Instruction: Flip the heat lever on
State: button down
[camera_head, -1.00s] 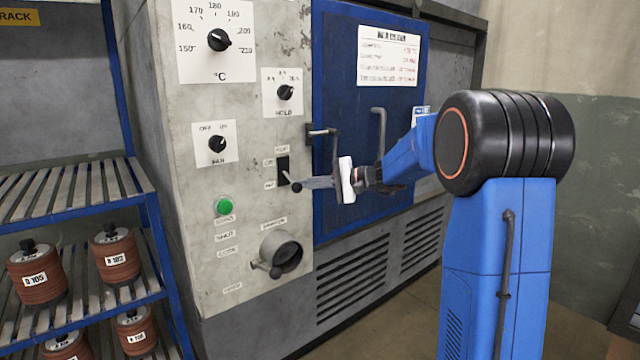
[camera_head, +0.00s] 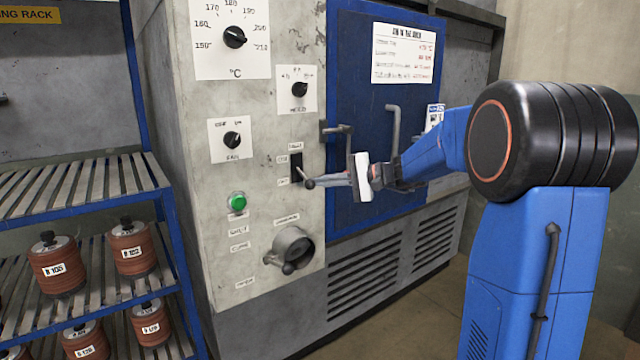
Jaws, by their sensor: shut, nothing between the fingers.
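The heat lever (camera_head: 309,183) is a thin lever with a small dark ball end. It sticks out of a black slot plate (camera_head: 296,168) on the grey control panel and slants downward toward the lower end of the slot. Small labels stand above and left of the plate; they are hard to read. My gripper (camera_head: 322,181) reaches in from the right, its slim grey fingers shut and empty. The fingertips are right beside the ball end, at about its height; I cannot tell whether they touch it.
A fan knob (camera_head: 232,139) and green button (camera_head: 237,202) are left of the lever. A round damper with a handle (camera_head: 292,249) is below. The blue oven door (camera_head: 350,100) with bar handles (camera_head: 393,125) is behind my arm. A rack with disc stacks (camera_head: 60,266) stands left.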

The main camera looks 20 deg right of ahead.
jog(key=shift+s+r+h, duration=0.15)
jog(key=shift+r+h, duration=0.15)
notch_tip(320, 180, up, 4)
jog(key=m+g+h, duration=0.2)
jog(key=g, duration=0.1)
jog(key=m+g+h, duration=0.1)
jog(key=g, duration=0.1)
jog(key=shift+d+r, duration=0.1)
jog(key=shift+r, duration=0.25)
dwell(0.4)
jog(key=shift+r, duration=0.7)
